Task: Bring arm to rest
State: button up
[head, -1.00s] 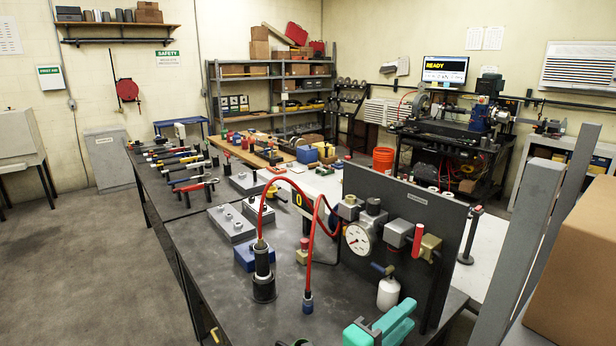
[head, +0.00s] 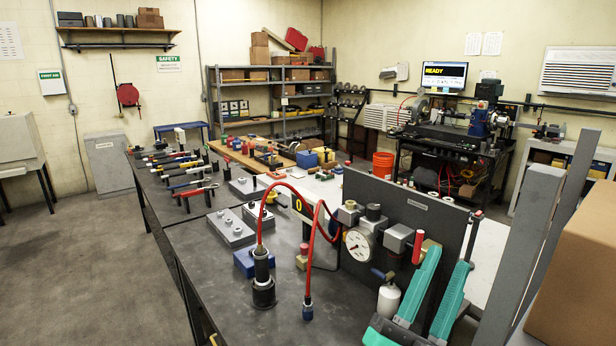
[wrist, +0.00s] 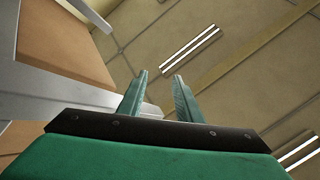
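My gripper (head: 449,256) is at the lower right of the head view, in front of the dark upright panel. Its two teal fingers point up and stand apart with nothing between them. In the wrist view the gripper (wrist: 160,75) also shows both fingers apart and empty, with the ceiling beyond them. The rest of my arm is mostly below the picture edge.
The dark upright panel (head: 400,205) carries a pressure gauge (head: 360,245) and valves close to my gripper's left. A red hose (head: 310,250) loops over the bench. Grey posts (head: 520,240) and a brown box (head: 580,270) stand on the right.

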jog(key=s+a+f+n+t+y, duration=0.1)
jog(key=s+a+f+n+y, duration=0.1)
jog(key=a+f+n+y, duration=0.35)
jog(key=s+a+f+n+t+y, duration=0.1)
jog(key=s+a+f+n+y, duration=0.1)
jog(key=f+n+y, duration=0.7)
jog(key=s+a+f+n+y, duration=0.2)
jog(key=a+f+n+y, duration=0.2)
jog(key=f, duration=0.7)
jog(key=s+a+f+m+g, duration=0.1)
jog(key=s+a+f+g, duration=0.2)
jog(key=s+f, duration=0.6)
jog(key=s+a+f+m+g, duration=0.1)
jog(key=s+a+f+g, duration=0.2)
jog(key=s, duration=1.2)
notch_tip(320, 180, down, 7)
jog(key=a, duration=0.3)
jog(key=shift+g, duration=0.3)
jog(key=shift+r+h, duration=0.1)
jog(key=shift+h, duration=0.15)
